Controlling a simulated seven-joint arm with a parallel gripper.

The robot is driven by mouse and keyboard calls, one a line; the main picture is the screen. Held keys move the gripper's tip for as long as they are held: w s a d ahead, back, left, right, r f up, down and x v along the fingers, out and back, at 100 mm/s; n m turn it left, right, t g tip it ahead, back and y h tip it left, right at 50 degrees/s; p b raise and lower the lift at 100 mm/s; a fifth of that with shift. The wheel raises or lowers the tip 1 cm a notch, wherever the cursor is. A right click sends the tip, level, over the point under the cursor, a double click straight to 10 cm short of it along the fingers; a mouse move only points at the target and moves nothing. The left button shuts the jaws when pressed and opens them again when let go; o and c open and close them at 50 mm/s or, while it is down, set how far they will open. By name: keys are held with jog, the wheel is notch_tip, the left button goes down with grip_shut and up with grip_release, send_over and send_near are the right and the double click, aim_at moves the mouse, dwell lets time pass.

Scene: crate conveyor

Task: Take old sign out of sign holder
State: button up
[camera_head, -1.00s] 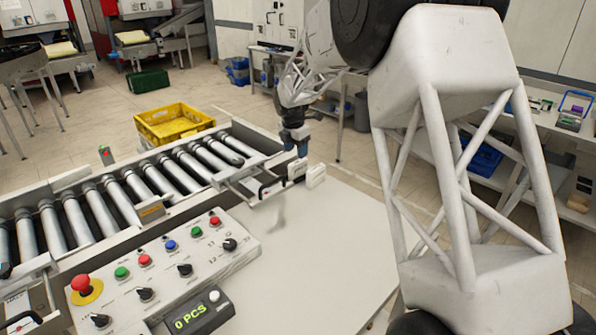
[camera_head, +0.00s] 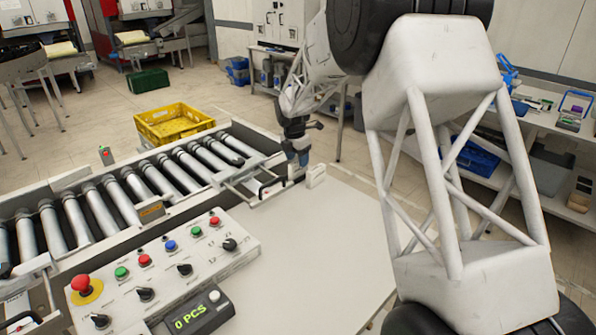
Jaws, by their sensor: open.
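My gripper (camera_head: 304,176) points down at the right end of the roller conveyor, above the back left edge of the light table. It is open, with pale fingers set apart, and it looks empty. A metal bracket (camera_head: 250,188) with a dark handle stands at the conveyor's end, just left of my gripper; whether it is the sign holder I cannot tell. A small orange-brown plate (camera_head: 151,210) sits on the conveyor's near side rail, well left of my gripper. I cannot clearly make out the old sign; it may be hidden or too small.
The roller conveyor (camera_head: 132,187) runs along the left. A control panel (camera_head: 165,265) with buttons and a display stands in front of it. The table top (camera_head: 310,250) is clear. My arm covers much of the right side.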

aim_at(298, 170)
jog(key=shift+w+d+f, duration=0.15)
jog(key=shift+f, duration=0.9)
jog(key=shift+w+d+f, duration=0.1)
jog(key=shift+f, duration=0.9)
jog(key=shift+c, duration=0.3)
grip_shut()
